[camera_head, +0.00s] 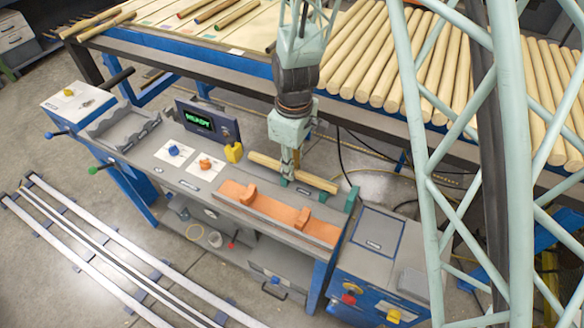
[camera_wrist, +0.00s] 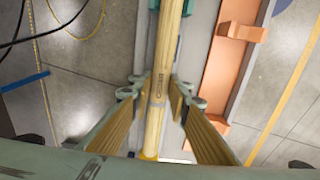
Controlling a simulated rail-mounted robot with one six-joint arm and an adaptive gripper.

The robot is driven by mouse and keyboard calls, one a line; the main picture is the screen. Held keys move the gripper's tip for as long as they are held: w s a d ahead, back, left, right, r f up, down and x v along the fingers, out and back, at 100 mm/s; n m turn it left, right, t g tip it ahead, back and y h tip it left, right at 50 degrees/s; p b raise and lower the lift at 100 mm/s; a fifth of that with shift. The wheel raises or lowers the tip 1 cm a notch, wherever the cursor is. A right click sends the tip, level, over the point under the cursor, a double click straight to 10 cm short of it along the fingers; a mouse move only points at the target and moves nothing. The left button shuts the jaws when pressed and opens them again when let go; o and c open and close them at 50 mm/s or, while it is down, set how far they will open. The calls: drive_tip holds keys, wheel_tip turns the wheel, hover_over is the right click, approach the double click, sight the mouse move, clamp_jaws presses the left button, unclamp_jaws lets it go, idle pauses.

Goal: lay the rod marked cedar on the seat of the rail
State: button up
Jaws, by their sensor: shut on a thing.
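A pale wooden rod (camera_head: 317,181) lies level across the grey bench at the back, behind the orange rail (camera_head: 275,213). My gripper (camera_head: 288,173) reaches down from above and is shut on the rod near its middle. In the wrist view the rod (camera_wrist: 166,45) runs between my fingers (camera_wrist: 158,97), with a small dark mark on it too small to read. Green supports (camera_head: 350,197) show by the rod; I cannot tell whether it touches them. The rail carries two raised orange blocks (camera_head: 303,217) and looks empty. It also shows at right in the wrist view (camera_wrist: 222,80).
A lit display (camera_head: 198,119) and a yellow block (camera_head: 234,152) stand left of my gripper. White cards with a blue knob (camera_head: 174,150) and an orange knob (camera_head: 205,164) lie nearby. A grey cradle (camera_head: 125,130) is at left. Many rods (camera_head: 430,60) fill the table behind.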

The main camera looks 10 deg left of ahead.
drive_tip(key=shift+s+f, duration=0.15)
drive_tip(key=shift+f, duration=0.15)
drive_tip(key=o, duration=0.9)
drive_tip(key=shift+f, duration=0.15)
drive_tip(key=shift+r, duration=0.3)
drive_tip(key=shift+r+p, duration=0.55)
drive_tip(key=shift+d+r+p, duration=0.1)
drive_tip(key=shift+r+p, duration=0.65)
drive_tip(key=shift+r, duration=5.2)
